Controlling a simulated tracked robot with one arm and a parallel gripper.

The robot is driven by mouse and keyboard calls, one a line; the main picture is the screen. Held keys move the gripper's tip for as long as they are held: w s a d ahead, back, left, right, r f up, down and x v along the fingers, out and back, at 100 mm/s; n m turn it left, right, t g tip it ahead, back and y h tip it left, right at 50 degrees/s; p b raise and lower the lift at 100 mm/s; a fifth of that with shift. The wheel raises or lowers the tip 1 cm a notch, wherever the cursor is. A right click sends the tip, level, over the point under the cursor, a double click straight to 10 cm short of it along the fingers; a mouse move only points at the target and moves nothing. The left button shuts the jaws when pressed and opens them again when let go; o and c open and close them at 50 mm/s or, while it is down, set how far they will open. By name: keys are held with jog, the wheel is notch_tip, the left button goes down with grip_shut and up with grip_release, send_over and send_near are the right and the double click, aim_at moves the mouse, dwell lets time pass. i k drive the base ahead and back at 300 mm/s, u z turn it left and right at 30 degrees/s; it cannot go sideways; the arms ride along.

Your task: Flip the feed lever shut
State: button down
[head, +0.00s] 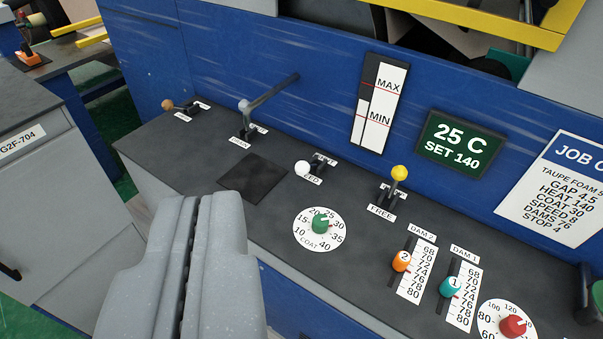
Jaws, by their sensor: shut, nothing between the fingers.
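The feed lever (303,168) has a white ball knob and sits in a short dark slot on the black console top. It leans toward the near-left side, and its knob covers the start of the near label, leaving "ED" readable. A second label at the far end of the slot is too small to read. My gripper (192,205) is in the lower left of the head view, grey, with its two fingers together and nothing between them. It is apart from the lever, to its left and nearer the camera.
A green COAT dial (320,224) is in front. Orange (401,261) and teal (450,286) dam sliders stand right. A blue wall (222,70) rises behind.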

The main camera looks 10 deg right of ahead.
aim_at(302, 168)
jog(key=i, duration=0.9)
jog(key=u, duration=0.05)
